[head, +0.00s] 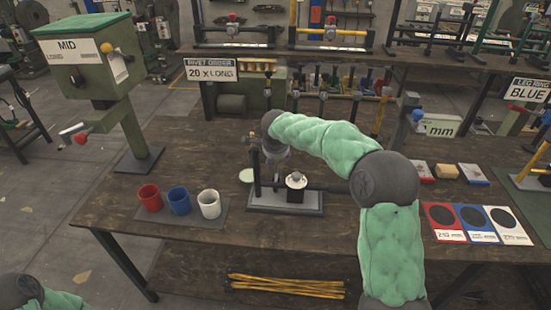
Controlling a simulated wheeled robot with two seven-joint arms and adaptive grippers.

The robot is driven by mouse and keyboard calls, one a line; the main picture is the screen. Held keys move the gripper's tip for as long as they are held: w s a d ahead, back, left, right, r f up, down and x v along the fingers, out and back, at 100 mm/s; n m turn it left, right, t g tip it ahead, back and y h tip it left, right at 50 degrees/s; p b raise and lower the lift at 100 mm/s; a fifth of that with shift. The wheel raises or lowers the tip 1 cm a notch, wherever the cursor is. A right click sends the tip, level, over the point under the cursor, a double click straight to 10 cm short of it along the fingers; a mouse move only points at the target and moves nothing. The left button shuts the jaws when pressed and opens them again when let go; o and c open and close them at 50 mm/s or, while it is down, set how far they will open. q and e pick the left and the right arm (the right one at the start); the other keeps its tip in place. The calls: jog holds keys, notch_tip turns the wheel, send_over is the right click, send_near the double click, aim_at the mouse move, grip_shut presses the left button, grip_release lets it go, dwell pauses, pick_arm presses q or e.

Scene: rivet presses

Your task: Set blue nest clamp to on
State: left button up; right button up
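A nest fixture stands on a grey base plate (268,208) in the middle of the table, with a dark upright post (256,172) and a pale round piece (296,180) on it. I see no clear blue marking on it, and I cannot tell its clamp's position. My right arm reaches in from the lower right. Its gripper (276,150) is above the fixture, close to the post, and partly hidden by the wrist. Its fingers are too small and dark to read. My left gripper is out of view; only part of that arm shows at bottom left.
Red (150,197), blue (179,199) and white (209,204) cups stand at left. A green press (90,60) stands at the back left. Red, blue and white cards (477,238) lie at right. A blue-knobbed lever (417,115) stands behind my arm.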

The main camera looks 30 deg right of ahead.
jog(key=v, duration=1.1)
jog(key=shift+s+a, duration=0.1)
jog(key=shift+a, duration=0.05)
jog(key=shift+f, duration=0.1)
